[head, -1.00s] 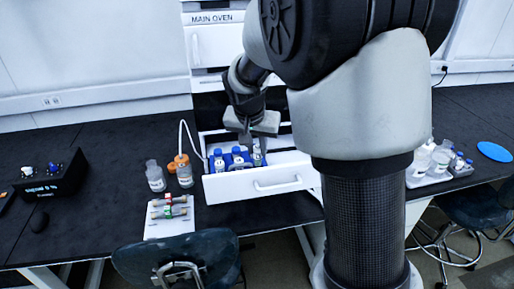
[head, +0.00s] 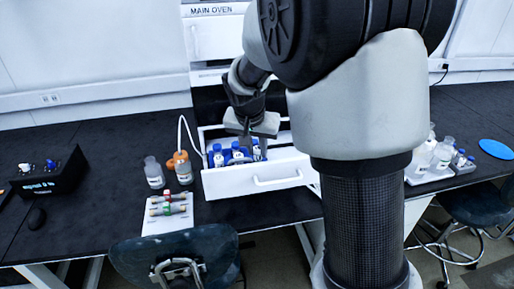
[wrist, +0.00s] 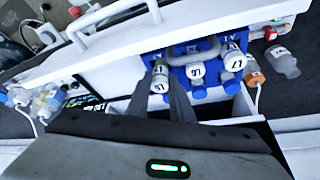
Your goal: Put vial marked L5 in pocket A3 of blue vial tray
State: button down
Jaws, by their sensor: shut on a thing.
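A blue vial tray (wrist: 205,53) sits inside the open white drawer. It holds white-labelled, blue-capped vials, including vial L6 (wrist: 196,72) and vial L7 (wrist: 234,62). My gripper (wrist: 168,105) is shut on a vial (wrist: 160,82) at the left side of this tray in the wrist view; its small label looks like L5. In the head view my gripper (head: 257,143) reaches down into the drawer at the right end of the vial row. The held vial's lower part is hidden, so I cannot tell whether it is seated. Pocket A3 cannot be made out.
The drawer front (head: 255,181) and its walls surround the tray closely. Left of it stand a clear bottle (head: 154,172), an orange-capped bottle (head: 181,168) and a white board (head: 168,214) with several tubes. More bottles (head: 442,155) stand at the right.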

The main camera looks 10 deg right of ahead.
jog(key=shift+f, duration=0.15)
jog(key=shift+f+b, duration=0.45)
jog(key=shift+b, duration=0.1)
jog(key=c, duration=1.1)
grip_release()
jog(key=shift+r, duration=0.1)
jog(key=shift+r+p, duration=2.2)
jog(key=shift+r, duration=1.25)
